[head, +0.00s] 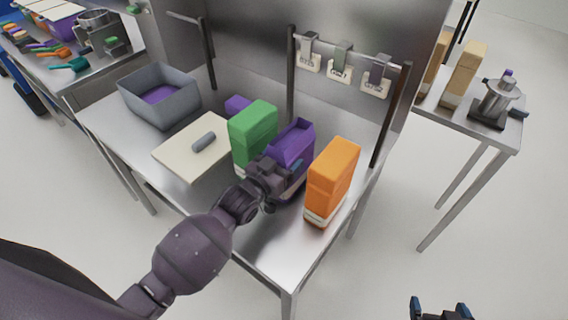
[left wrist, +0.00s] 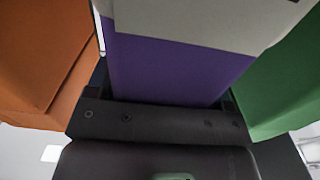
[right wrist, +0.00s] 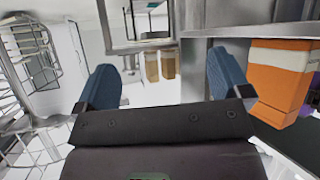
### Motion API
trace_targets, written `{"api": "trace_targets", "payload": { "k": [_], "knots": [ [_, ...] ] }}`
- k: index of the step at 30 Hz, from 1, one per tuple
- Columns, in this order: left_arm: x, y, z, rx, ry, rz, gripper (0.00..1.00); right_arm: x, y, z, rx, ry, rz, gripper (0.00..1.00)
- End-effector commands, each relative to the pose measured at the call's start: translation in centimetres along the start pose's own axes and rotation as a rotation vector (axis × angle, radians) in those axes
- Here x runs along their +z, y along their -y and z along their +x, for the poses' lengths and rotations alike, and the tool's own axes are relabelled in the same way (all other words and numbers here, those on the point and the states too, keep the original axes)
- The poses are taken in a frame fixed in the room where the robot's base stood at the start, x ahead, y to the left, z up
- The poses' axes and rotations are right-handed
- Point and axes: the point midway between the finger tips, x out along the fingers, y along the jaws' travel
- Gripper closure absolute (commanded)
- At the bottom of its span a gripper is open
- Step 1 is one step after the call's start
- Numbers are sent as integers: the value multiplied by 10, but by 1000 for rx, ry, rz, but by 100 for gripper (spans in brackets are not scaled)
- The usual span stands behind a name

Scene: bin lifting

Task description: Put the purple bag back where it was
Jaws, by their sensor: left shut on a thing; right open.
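The purple bag (head: 292,143) stands between the green bag (head: 253,130) and the orange bag (head: 332,180) on the metal table. My left gripper (head: 278,178) is shut on the purple bag at its near side and hides part of its front. In the left wrist view the purple bag (left wrist: 170,70) fills the space between the fingers, with the orange bag (left wrist: 40,60) on the left and the green bag (left wrist: 285,90) on the right. Whether its base touches the table is hidden. My right gripper (head: 441,308) is open and empty, low at the right, away from the table.
A grey bin (head: 160,98) with something purple inside and a pale board (head: 190,155) with a grey cylinder (head: 204,141) are on the table's left. A rack with hanging tags (head: 340,70) stands behind the bags. A side table (head: 480,125) holds brown bags and a metal pot.

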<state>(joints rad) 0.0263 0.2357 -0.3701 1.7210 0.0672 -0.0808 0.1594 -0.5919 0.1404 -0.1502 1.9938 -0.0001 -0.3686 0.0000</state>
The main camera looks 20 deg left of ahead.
Motion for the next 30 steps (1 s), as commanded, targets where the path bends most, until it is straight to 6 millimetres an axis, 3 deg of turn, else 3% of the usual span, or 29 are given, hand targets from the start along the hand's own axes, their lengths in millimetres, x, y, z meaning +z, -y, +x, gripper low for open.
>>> {"api": "trace_targets", "payload": {
  "k": [4, 16, 17, 21, 30],
  "knots": [
    [12, 0, 0, 1, -4, 0, 59, 4, 0, 0, 1, 4, -1, 5],
    [16, 0, 0, 1, -4, 0, 59, 15, -2, -4, 3, 25, -1, 5],
    [18, 0, 0, 0, -1, 0, 24, 15, -2, -4, 3, 25, -1, 5],
    [17, 0, 0, 0, -1, 0, 3, 15, -2, -3, 3, 26, -1, 5],
    [14, 0, 0, 1, -2, 0, 0, 7, -1, 0, 1, 12, -3, 5]
  ]
}}
